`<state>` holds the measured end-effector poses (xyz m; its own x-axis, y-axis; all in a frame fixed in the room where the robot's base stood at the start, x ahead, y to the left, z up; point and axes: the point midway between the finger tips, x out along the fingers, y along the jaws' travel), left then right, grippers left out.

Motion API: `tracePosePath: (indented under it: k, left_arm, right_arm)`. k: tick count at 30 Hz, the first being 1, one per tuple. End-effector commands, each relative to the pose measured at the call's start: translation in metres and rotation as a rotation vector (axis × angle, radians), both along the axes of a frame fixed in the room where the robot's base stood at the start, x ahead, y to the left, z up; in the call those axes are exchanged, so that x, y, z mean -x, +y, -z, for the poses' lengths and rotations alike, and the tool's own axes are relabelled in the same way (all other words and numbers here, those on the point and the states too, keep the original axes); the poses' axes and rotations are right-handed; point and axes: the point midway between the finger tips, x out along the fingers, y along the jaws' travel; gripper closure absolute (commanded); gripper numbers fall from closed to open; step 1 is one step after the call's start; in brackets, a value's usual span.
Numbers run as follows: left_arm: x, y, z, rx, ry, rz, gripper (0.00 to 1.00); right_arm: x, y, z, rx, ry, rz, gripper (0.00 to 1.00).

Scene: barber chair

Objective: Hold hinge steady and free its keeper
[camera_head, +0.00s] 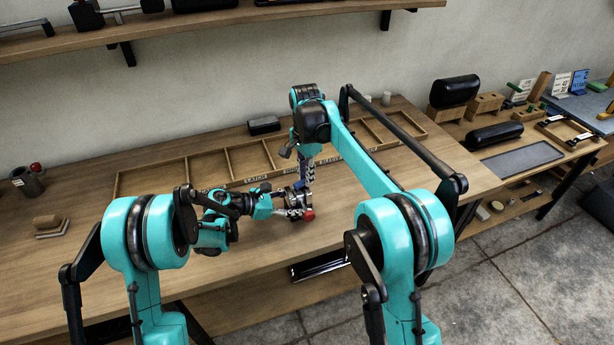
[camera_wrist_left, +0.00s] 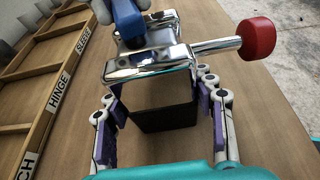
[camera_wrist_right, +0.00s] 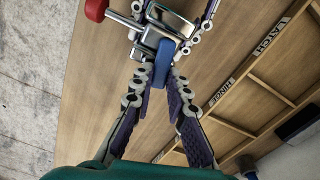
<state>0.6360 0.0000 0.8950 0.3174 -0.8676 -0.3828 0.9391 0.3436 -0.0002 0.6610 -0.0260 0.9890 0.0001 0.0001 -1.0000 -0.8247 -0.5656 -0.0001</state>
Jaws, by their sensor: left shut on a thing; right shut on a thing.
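The hinge (camera_wrist_left: 150,62) is a chrome bracket with a dark block (camera_wrist_left: 165,116) below it and a pin ending in a red knob (camera_wrist_left: 257,38). It also shows above the bench in the head view (camera_head: 299,198). My left gripper (camera_wrist_left: 158,90) is shut across the hinge, one finger on each side. A blue tab (camera_wrist_right: 166,57) sits on the chrome top; I cannot tell whether it is the keeper. My right gripper (camera_wrist_right: 160,76) comes from above and is shut on this blue tab. The fingers hide part of the hinge in the head view.
A wooden divided tray (camera_head: 205,172) with LATCH, HINGE and SLEEVE labels lies behind the grippers; its visible compartments look empty. The bench front is mostly clear.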

Motion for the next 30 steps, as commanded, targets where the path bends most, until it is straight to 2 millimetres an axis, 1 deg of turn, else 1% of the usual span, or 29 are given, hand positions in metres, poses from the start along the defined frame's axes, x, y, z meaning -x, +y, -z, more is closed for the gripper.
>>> tracePosePath:
  k: [12,30]
  left_arm:
    - [0.000,0.000,0.000,0.000,0.000,0.001,0.98]
    - [0.000,0.000,0.000,0.000,0.000,0.001,0.98]
  right_arm:
    - [-0.009,0.010,0.000,-0.001,-0.001,-0.393,1.00]
    - [-0.014,0.028,0.000,0.000,-0.002,-0.958,1.00]
